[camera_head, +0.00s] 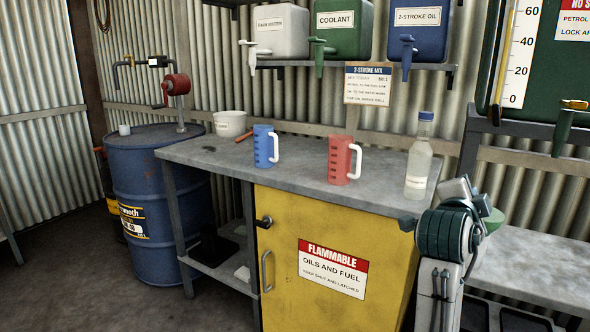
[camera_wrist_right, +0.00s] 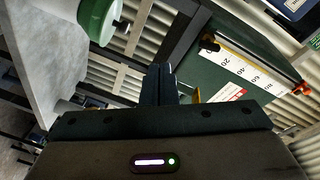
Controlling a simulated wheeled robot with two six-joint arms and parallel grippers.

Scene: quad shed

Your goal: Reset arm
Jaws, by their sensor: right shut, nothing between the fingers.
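My right arm (camera_head: 448,240) stands folded at the lower right in the head view, in front of the bench's right end. The fingers of my right gripper (camera_wrist_right: 159,84) show in the right wrist view. They are together, with nothing between them, and point toward the corrugated wall and a dark green tank (camera_wrist_right: 235,70) with a white scale. The gripper touches nothing that I can see. My left arm and gripper are in neither view.
A blue jug (camera_head: 263,147), a red jug (camera_head: 339,160) and a clear bottle (camera_head: 418,165) stand on the grey bench (camera_head: 290,165) above a yellow cabinet (camera_head: 290,230). A green round object (camera_head: 494,221) is partly hidden behind my right arm. A blue drum (camera_head: 150,190) stands left.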

